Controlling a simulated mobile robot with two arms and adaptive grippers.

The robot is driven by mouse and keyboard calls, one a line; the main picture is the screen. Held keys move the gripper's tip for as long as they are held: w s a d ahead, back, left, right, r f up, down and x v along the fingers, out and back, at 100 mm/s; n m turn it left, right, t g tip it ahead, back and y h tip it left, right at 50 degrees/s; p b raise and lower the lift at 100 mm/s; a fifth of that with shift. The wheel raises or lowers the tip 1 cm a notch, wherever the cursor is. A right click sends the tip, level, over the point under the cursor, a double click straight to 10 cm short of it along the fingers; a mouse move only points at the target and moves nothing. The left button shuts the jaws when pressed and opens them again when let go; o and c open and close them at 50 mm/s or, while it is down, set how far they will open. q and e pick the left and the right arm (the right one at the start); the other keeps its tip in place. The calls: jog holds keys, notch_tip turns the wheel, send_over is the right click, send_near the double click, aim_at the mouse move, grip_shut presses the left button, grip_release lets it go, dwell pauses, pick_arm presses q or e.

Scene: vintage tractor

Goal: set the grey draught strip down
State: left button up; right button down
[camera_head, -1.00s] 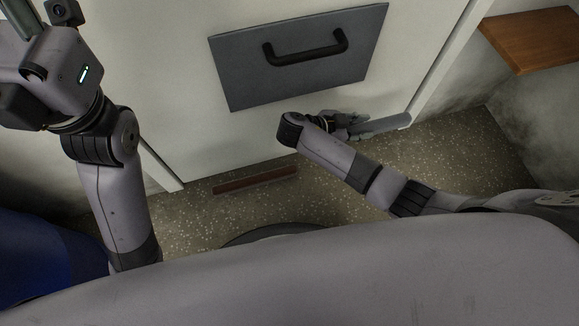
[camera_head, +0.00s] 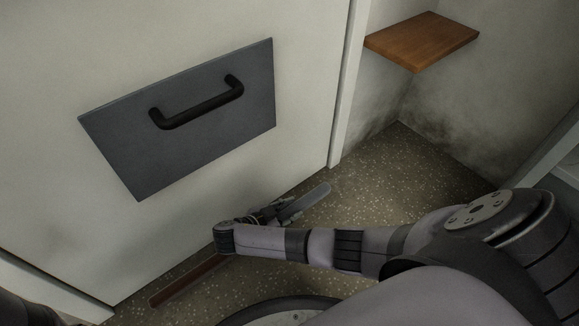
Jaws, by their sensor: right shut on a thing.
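The grey draught strip (camera_head: 308,201) shows low near the speckled floor, at the foot of the white door. My right gripper (camera_head: 277,211) is shut on it, with my wrist and arm coming in from the right. The strip's free end points up and to the right in the picture. Its other end is hidden behind the gripper. I cannot tell whether the strip touches the floor. My left gripper is not in view.
The white door (camera_head: 285,140) bears a dark grey panel (camera_head: 200,165) with a black handle (camera_head: 197,105). A reddish-brown strip (camera_head: 188,281) lies on the floor (camera_head: 375,175) along the door. A wooden shelf (camera_head: 422,40) juts from the wall at upper right. Floor right of the door is clear.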

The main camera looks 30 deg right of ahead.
jog(key=shift+f+b, duration=1.7)
jog(key=shift+f, duration=0.7)
jog(key=shift+r, duration=0.1)
jog(key=c, duration=1.2)
grip_release()
